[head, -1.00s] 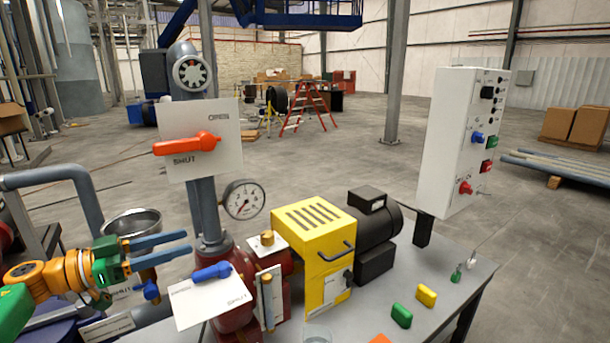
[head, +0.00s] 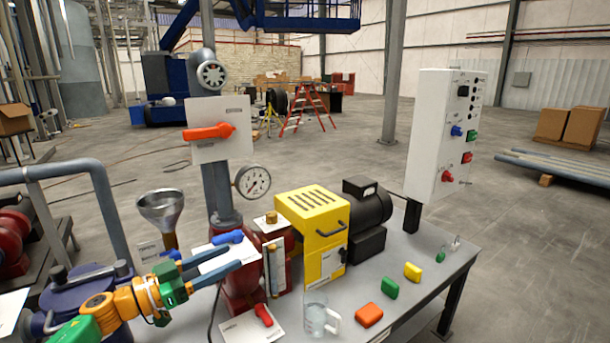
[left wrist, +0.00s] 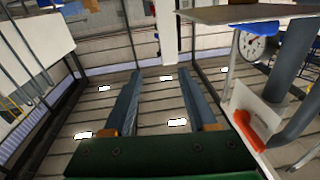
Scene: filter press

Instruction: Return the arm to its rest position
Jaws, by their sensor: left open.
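My left gripper (head: 218,277) is in the lower left of the head view, its two blue fingers apart and nothing between them. The fingers point right, in front of the plate with the blue valve handle (head: 228,237); I cannot tell whether they touch it. In the left wrist view the open fingers (left wrist: 160,95) also show, with empty space between them. An orange-red handle (left wrist: 250,130) on a white plate is to their right in that view. My right gripper is not in view.
A metal funnel (head: 161,207) stands behind the left arm. An orange lever (head: 209,132), a pressure gauge (head: 252,182), a yellow pump housing (head: 315,220) and a white control box (head: 440,135) stand around the grey table (head: 425,275). A glass mug (head: 317,318) is at the front.

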